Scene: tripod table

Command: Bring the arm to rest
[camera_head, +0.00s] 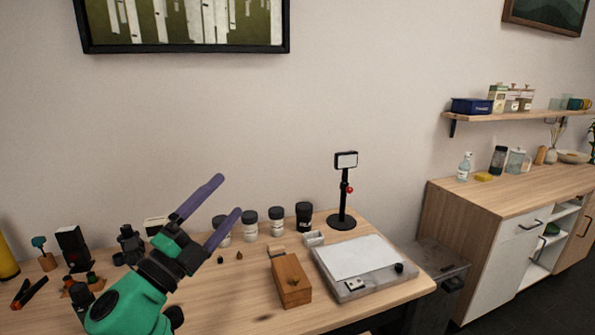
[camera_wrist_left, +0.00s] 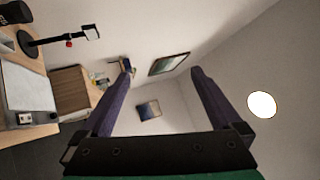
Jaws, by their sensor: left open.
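My left gripper (camera_head: 222,202) is raised above the left part of the wooden table (camera_head: 235,300) in the head view. Its two purple fingers are spread apart, with nothing between them. In the left wrist view the fingers (camera_wrist_left: 162,78) are also apart, and only the wall and far room show between them. The green wrist and arm come in from the lower left. My right gripper is in neither view.
On the table are a black stand (camera_head: 342,222), a wooden block (camera_head: 291,280), a white-topped tray (camera_head: 355,258) and several dark-lidded jars (camera_head: 277,222). Dark tools stand at the left. A cabinet (camera_head: 470,230) and wall shelf (camera_head: 510,117) are at the right. The air above the table's right is clear.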

